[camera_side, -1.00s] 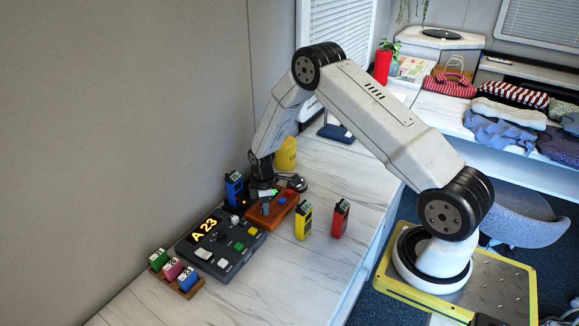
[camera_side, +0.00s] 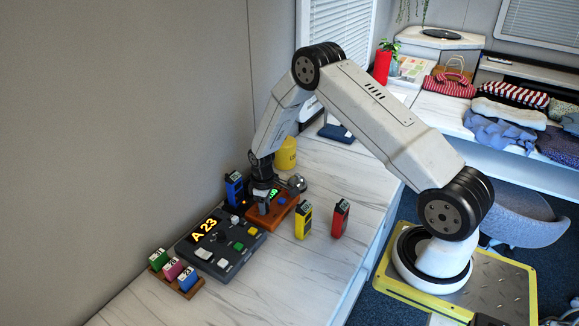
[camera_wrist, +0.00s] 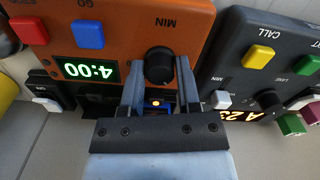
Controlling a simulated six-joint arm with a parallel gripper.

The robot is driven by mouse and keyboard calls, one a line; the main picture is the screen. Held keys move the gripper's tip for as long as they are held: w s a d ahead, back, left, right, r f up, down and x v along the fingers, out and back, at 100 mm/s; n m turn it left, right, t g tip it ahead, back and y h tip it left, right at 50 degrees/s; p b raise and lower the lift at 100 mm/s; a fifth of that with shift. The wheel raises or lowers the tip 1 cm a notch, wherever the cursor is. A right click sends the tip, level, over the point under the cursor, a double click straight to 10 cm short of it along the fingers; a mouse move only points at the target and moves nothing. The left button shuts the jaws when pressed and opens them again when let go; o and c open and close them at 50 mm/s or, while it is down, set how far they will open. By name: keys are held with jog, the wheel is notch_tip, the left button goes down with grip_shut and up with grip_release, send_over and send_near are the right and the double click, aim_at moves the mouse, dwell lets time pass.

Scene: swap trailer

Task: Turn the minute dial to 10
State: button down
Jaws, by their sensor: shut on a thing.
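The orange timer box (camera_wrist: 130,20) fills the top of the wrist view, upside down. Its black round minute dial (camera_wrist: 159,66), labelled MIN, lies between my two fingers. My gripper (camera_wrist: 160,75) is shut on the dial, one finger on each side. The timer's green display (camera_wrist: 88,71) reads 4:00. In the side view the timer box (camera_side: 279,215) stands on the counter, with my gripper (camera_side: 264,207) down over its left part, hiding the dial there.
A dark console (camera_side: 222,262) with an orange A 23 display stands left of the timer. A blue handset (camera_side: 234,188) stands behind. Yellow (camera_side: 303,220) and red (camera_side: 340,217) handsets stand to the right. The counter's front is clear.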

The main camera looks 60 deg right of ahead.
jog(key=m, duration=0.3)
jog(key=shift+m, duration=2.4)
jog(key=shift+c, duration=1.6)
grip_release()
jog(key=shift+r, duration=0.1)
jog(key=shift+r, duration=3.8)
